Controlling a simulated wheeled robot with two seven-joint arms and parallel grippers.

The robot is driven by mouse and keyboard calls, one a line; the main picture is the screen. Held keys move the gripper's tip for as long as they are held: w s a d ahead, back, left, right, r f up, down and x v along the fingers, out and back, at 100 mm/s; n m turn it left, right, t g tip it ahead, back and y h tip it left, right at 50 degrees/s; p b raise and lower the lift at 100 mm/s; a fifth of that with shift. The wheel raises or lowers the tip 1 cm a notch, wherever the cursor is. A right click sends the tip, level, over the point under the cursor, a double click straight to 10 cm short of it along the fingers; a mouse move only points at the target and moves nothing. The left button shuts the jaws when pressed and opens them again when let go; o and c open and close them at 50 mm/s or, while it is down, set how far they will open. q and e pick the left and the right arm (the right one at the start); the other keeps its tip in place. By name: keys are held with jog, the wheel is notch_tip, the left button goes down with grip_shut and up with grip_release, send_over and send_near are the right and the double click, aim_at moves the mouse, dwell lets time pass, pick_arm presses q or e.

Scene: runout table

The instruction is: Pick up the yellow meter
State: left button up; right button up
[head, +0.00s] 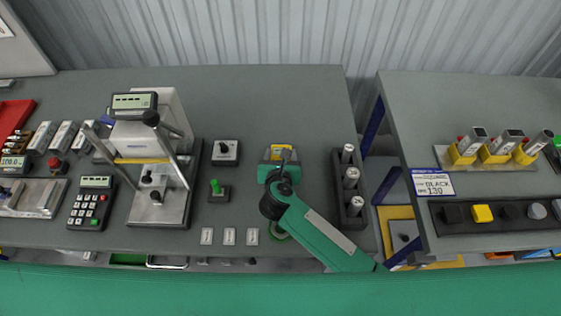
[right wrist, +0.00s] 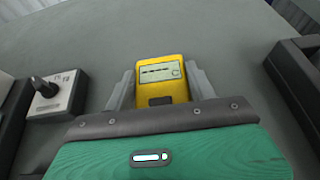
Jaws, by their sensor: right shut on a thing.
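The yellow meter (right wrist: 161,72) has a pale display and sits between the two fingers of my right gripper (right wrist: 160,88) in the right wrist view. The fingers are shut on its sides. In the head view the meter (head: 281,150) shows only its yellow top end, with my right gripper (head: 281,158) over the rest of it. I cannot tell whether the meter touches the table. My left gripper is not in view.
A black rack (head: 362,205) with several metal cylinders stands right of the gripper. A dial box (head: 225,152) and a green-knob box (head: 217,190) are to the left, beside a test stand (head: 190,207). The grey table (head: 285,95) is clear behind the meter.

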jog(key=shift+r, duration=0.1)
notch_tip(320, 180, up, 20)
jog(key=p, duration=1.1)
jog(key=shift+p, duration=0.4)
jog(key=shift+f+b, duration=6.05)
jog(key=shift+f, duration=2.5)
